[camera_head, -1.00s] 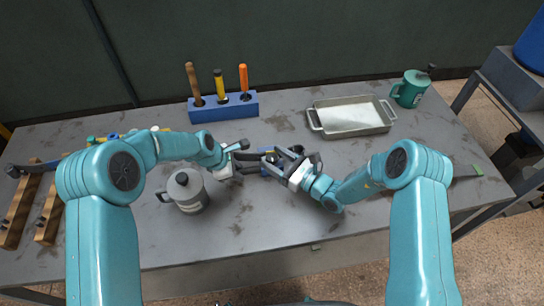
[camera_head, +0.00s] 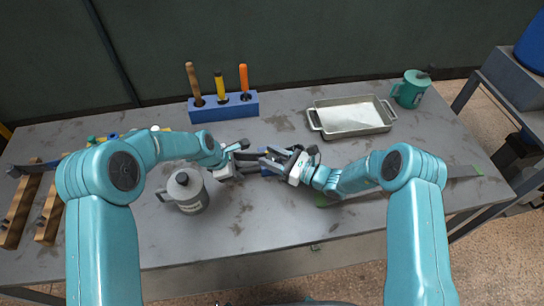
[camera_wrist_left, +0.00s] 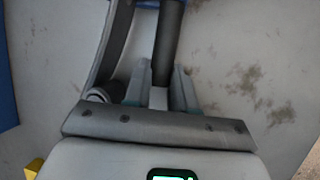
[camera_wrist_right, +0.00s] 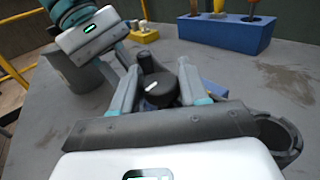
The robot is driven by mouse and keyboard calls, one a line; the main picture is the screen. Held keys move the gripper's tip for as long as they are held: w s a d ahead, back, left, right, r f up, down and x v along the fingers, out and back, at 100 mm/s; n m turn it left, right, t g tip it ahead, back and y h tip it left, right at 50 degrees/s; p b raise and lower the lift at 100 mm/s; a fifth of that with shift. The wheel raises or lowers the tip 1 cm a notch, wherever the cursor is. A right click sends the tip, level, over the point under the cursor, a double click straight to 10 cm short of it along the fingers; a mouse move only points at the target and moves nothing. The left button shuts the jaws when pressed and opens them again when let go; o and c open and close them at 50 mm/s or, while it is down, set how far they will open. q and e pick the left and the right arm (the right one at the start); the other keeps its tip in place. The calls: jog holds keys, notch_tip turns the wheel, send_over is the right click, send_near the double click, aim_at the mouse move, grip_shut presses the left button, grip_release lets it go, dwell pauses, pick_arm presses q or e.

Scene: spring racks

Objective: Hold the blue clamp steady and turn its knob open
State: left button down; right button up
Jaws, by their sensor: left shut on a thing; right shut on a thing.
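The clamp sits low on the table between my two grippers, mostly hidden by them; a blue part (camera_head: 267,174) shows below them in the head view, and blue also shows beyond the right fingers in the right wrist view (camera_wrist_right: 217,90). My left gripper (camera_head: 245,158) is shut on a dark bar (camera_wrist_left: 166,45) of the clamp, which runs between its fingers in the left wrist view. My right gripper (camera_head: 270,158) comes from the right and is shut on the round black knob (camera_wrist_right: 156,88), which has a white mark on top. The knob's thread is hidden.
A grey lidded pot (camera_head: 187,193) stands close to my left gripper. A blue block with upright tools (camera_head: 224,108) and a metal tray (camera_head: 350,116) stand behind. A teal mug (camera_head: 411,90) is at the back right. The front middle of the table is clear.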

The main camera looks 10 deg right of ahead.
jog(key=shift+n+g+y, duration=0.5)
jog(key=shift+n+g, duration=0.1)
jog(key=shift+g, duration=0.2)
jog(key=o, duration=0.9)
jog(key=v, duration=1.2)
jog(key=shift+o, duration=0.3)
